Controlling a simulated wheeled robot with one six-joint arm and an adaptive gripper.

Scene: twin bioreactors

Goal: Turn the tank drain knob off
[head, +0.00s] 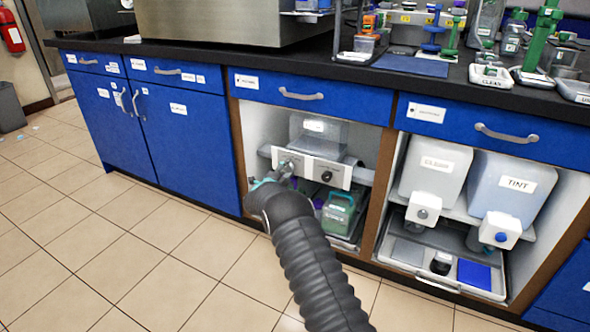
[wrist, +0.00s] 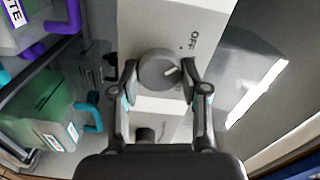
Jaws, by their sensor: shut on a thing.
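In the wrist view a round grey knob (wrist: 158,68) sits on a white panel (wrist: 165,25), with the word OFF printed beside it. The knob has a short pale pointer mark, which is turned aside from straight at the OFF label. My gripper (wrist: 159,72) has one finger on each side of the knob and is shut on it. In the head view my gripper (head: 285,170) is at the left part of the white panel (head: 308,170), inside the open cabinet bay. The knob there is largely hidden by the gripper.
A second, dark knob (head: 326,177) is on the right part of the panel. A clear tank (head: 318,133) stands behind the panel. A green container (head: 339,213) is on the shelf below. CLEAN (head: 436,170) and TINT (head: 512,190) tanks fill the right bay.

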